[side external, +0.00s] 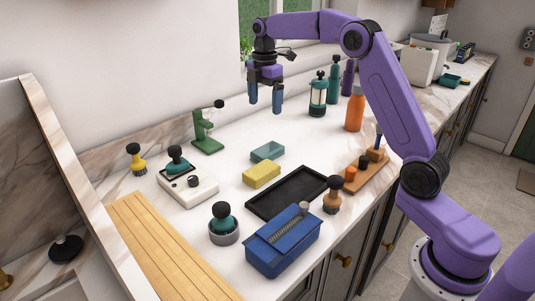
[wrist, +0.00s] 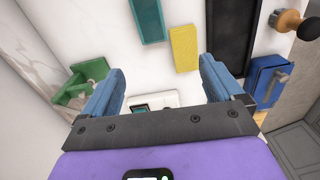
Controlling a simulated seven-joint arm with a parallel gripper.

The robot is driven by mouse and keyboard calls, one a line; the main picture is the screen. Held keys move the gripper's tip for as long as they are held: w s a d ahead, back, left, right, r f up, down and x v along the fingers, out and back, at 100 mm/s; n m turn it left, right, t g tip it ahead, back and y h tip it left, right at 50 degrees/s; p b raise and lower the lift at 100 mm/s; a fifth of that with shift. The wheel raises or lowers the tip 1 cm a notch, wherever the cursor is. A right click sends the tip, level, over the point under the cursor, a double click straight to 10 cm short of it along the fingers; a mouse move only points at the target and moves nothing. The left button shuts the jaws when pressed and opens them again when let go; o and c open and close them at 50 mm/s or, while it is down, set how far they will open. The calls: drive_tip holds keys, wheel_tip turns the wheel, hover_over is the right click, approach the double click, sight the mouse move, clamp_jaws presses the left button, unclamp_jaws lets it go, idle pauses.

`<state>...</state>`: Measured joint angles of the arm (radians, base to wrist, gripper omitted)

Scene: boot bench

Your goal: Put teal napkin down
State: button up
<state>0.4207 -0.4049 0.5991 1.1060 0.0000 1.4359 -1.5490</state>
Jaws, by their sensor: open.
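My gripper (side external: 265,103) is open, pointing down, and held well above the white counter (side external: 285,128). It also shows in the wrist view (wrist: 160,84), with nothing between its blue fingers. A teal rectangular piece (side external: 268,152) lies on the counter behind the yellow block. It looks like a shallow tray with raised edges; I cannot tell that it is a napkin. It also shows at the top of the wrist view (wrist: 148,20), beyond the fingers and apart from them. No clear cloth napkin is visible.
The yellow block (side external: 261,174) and a black tray (side external: 287,193) lie in front. A blue box (side external: 283,241) stands near the front edge. A green stand (side external: 207,139) is at the left; a teal-black jar (side external: 318,97) and orange bottle (side external: 355,110) are at the right.

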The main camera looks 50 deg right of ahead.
sight(270, 147)
drive_tip(key=d+f, duration=0.1)
drive_tip(key=f, duration=0.5)
drive_tip(key=w+d+f, duration=0.1)
drive_tip(key=f, duration=0.5)
drive_tip(key=d+f, duration=0.2)
drive_tip(key=f, duration=0.3)
drive_tip(key=shift+w+f, duration=0.35)
drive_tip(key=shift+f, duration=0.05)
drive_tip(key=c, duration=1.2)
drive_tip(key=shift+r, duration=0.2)
